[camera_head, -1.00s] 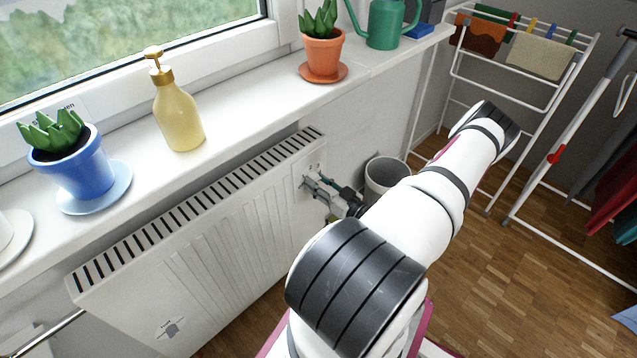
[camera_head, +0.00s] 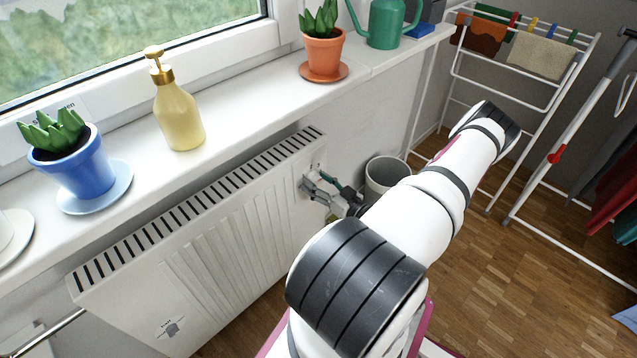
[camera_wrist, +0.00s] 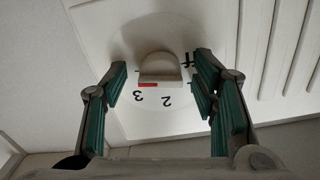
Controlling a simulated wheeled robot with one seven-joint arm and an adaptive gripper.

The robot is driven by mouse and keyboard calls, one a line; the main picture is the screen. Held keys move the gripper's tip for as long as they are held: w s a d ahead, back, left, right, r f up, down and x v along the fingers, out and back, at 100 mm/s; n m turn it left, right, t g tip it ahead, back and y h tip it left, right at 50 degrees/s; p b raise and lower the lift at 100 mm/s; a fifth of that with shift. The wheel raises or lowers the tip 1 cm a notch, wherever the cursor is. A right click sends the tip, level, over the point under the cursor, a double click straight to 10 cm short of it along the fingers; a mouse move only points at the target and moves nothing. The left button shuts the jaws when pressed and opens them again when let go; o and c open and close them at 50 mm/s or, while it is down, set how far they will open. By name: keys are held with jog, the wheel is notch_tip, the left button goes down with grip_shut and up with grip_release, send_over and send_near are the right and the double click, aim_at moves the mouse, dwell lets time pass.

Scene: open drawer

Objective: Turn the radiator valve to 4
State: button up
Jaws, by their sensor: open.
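The radiator valve knob (camera_wrist: 160,68) is a small light-grey knob on a pale round dial (camera_wrist: 168,122), in the middle of the wrist view. Its red mark (camera_wrist: 148,86) is close to the number 3 (camera_wrist: 138,97). The 2 is beside it and part of "off" shows at the right; both numbers appear upside down. I cannot make out a 4. My gripper (camera_wrist: 156,84) is open, its green-padded fingers on either side of the knob with gaps between. In the head view my gripper (camera_head: 310,187) is at the radiator's right end, where the knob is hidden.
The white radiator (camera_head: 225,235) is under a windowsill (camera_head: 245,100) with a blue plant pot (camera_head: 75,170), a soap bottle (camera_head: 180,120), an orange pot (camera_head: 322,55) and a green watering can (camera_head: 385,25). A bin (camera_head: 385,172) is just right of the gripper.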

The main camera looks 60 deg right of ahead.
jog(key=shift+s, duration=0.1)
jog(key=v, duration=1.1)
jog(key=shift+s+a, duration=0.2)
jog(key=shift+s, duration=0.2)
